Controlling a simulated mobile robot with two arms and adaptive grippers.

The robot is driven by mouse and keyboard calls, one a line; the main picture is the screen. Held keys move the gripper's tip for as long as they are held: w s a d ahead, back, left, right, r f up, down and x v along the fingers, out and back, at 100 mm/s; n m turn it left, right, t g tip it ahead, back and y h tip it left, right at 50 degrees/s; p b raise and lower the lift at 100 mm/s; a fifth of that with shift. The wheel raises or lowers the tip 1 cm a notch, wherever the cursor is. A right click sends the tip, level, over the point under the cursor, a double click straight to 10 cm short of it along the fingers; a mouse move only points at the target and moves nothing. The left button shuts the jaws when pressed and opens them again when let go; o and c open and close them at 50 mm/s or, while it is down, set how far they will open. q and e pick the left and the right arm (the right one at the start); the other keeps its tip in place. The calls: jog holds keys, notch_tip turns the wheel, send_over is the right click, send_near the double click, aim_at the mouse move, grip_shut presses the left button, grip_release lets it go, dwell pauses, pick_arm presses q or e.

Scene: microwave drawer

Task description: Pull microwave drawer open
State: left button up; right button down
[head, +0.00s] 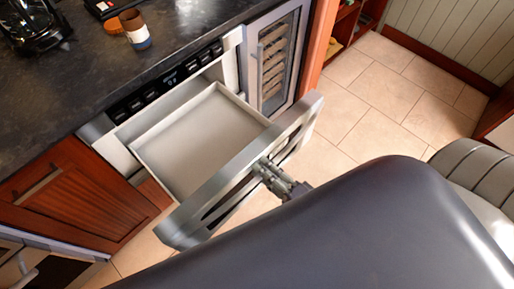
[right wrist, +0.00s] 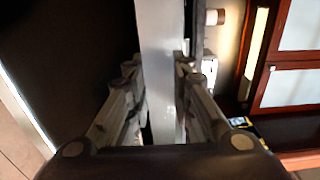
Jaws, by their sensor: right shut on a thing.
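The microwave drawer (head: 205,135) stands pulled well out from under the counter, and its pale, empty inside shows from above. Its steel front (head: 300,125) has a long bar handle along it. My right gripper (head: 268,170) is at about the middle of this front, shut on the handle. In the right wrist view the fingers of my right gripper (right wrist: 158,72) lie on either side of a pale metal bar (right wrist: 160,40), the handle. My left gripper is not in view.
A dark counter (head: 110,60) with a cup (head: 135,28) and a coffee maker (head: 32,25) is above the drawer. A glass-doored cooler (head: 275,60) stands to its right. Tiled floor (head: 385,90) is clear at right; a cushioned seat (head: 475,170) stands at the right edge.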

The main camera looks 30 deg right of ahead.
jog(key=shift+s+d, duration=0.1)
jog(key=shift+s, duration=0.15)
jog(key=c, duration=1.7)
grip_release()
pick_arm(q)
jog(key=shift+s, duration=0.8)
pick_arm(e)
jog(key=v, duration=1.2)
